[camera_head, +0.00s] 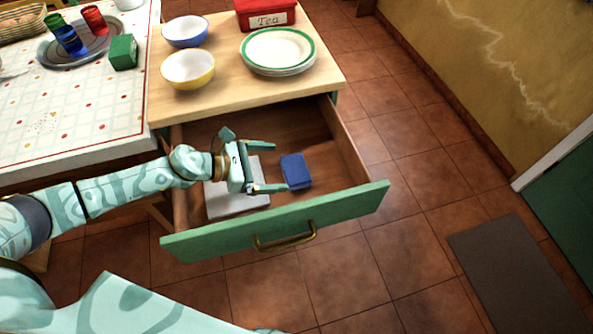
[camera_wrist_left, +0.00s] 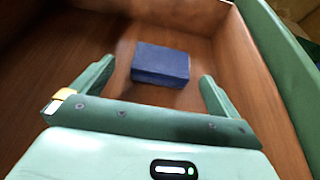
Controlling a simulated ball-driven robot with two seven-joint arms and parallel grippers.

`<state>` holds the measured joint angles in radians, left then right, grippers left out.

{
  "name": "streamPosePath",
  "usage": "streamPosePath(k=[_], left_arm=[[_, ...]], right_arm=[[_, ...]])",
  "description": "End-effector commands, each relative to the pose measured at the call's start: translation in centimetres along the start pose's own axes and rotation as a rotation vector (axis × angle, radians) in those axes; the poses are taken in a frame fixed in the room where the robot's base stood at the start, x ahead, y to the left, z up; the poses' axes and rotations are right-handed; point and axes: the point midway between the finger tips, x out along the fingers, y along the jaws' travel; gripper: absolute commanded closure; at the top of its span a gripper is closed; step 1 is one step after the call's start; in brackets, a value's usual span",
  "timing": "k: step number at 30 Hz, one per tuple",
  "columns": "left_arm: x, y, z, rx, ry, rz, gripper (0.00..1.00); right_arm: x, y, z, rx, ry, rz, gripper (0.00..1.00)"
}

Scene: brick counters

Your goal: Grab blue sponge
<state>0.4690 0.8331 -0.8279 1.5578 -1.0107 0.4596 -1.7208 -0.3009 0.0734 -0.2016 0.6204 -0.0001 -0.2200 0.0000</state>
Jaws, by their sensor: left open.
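The blue sponge (camera_head: 296,171) is a small dark-blue block lying on the wooden floor of the open drawer (camera_head: 350,198). It also shows in the left wrist view (camera_wrist_left: 160,64), ahead of and roughly between my finger tips. My left gripper (camera_head: 277,166) is inside the drawer area, to the left of the sponge, with its fingers pointing right toward it. It is open and nothing is between its fingers. In the left wrist view my left gripper (camera_wrist_left: 155,80) shows both fingers spread, with the sponge just beyond. My right gripper is not in view.
A white flat item (camera_head: 232,203) lies in the drawer under my left gripper. The drawer's green front with a brass handle (camera_head: 285,239) bounds the near side. Above are bowls (camera_head: 187,70), stacked plates (camera_head: 278,50) and a red tea tin (camera_head: 265,14) on the counter.

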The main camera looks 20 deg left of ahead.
Motion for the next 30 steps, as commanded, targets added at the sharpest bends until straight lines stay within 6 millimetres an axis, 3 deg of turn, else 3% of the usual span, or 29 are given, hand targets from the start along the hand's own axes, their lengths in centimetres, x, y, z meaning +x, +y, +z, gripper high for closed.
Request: streamPosePath(k=[8, 15, 23, 28, 30], left_arm=[[2.8, -0.2, -0.1, 0.000, 0.000, -0.001, 0.00], [6.5, -0.6, -0.1, 0.001, 0.000, 0.000, 0.00], [6.8, -0.5, 0.0, 0.001, 0.001, 0.001, 0.00], [6.8, -0.6, 0.0, 0.001, 0.001, 0.001, 0.40], [6.8, -0.6, 0.0, 0.001, 0.001, 0.001, 0.40]], right_arm=[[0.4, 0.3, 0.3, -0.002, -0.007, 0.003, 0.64], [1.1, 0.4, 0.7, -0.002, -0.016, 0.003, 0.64], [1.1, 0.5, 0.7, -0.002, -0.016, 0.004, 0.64], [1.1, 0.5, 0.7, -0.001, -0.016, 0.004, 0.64], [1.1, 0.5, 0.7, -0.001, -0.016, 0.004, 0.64]])
